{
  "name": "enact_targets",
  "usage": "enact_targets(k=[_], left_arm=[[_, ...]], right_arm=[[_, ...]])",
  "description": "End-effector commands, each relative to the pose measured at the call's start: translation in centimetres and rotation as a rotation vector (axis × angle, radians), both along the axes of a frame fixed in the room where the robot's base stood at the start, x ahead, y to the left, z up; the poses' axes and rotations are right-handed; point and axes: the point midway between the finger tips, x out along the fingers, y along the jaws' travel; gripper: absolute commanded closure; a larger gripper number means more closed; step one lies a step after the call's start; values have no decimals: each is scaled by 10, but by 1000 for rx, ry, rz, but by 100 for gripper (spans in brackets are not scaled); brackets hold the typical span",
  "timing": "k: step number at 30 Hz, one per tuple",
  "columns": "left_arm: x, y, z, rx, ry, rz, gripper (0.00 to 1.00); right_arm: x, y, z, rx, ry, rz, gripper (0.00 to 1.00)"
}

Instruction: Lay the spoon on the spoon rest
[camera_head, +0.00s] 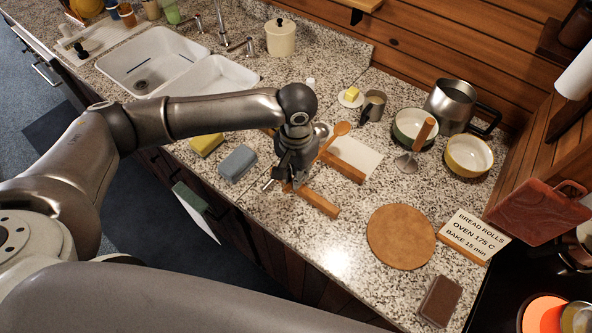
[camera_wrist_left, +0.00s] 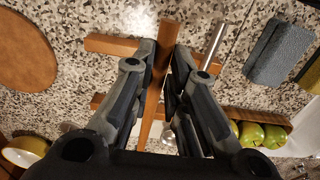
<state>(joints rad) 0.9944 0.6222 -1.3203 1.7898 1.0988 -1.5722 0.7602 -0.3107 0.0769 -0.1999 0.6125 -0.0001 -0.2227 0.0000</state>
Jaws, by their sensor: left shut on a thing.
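The wooden spoon (camera_head: 342,129) points away from me, bowl at the far end, its handle running to my left gripper (camera_head: 290,180). In the left wrist view, the left gripper (camera_wrist_left: 165,65) is shut on the spoon's handle (camera_wrist_left: 161,60), which sticks out past the fingers. A short wooden bar (camera_head: 318,201), which may be the spoon rest, lies just right of the fingertips. It also shows in the left wrist view (camera_wrist_left: 108,45), where the handle crosses over it. I cannot tell whether they touch. My right gripper is not in view.
A white tray (camera_head: 358,153) with wooden sides lies behind; green apples (camera_wrist_left: 260,134) show in the wrist view. A metal rod (camera_wrist_left: 215,45) is beside the gripper. A blue sponge (camera_head: 237,162) lies left, a round board (camera_head: 401,237) right.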

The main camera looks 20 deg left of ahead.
Motion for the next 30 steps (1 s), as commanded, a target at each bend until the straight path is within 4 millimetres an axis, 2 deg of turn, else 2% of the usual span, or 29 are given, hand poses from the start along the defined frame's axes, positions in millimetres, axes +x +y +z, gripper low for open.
enact_targets(k=[1, 9, 21, 30], left_arm=[[-1, 0, 0, 0, 2, 0, 100], [-1, 0, -29, 0, 2, 0, 100], [-1, 0, -66, 1, 2, 1, 100], [0, 0, -78, 0, 0, 0, 100]], right_arm=[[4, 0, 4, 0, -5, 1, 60], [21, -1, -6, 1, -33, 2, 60], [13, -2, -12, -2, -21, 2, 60], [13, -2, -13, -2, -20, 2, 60]])
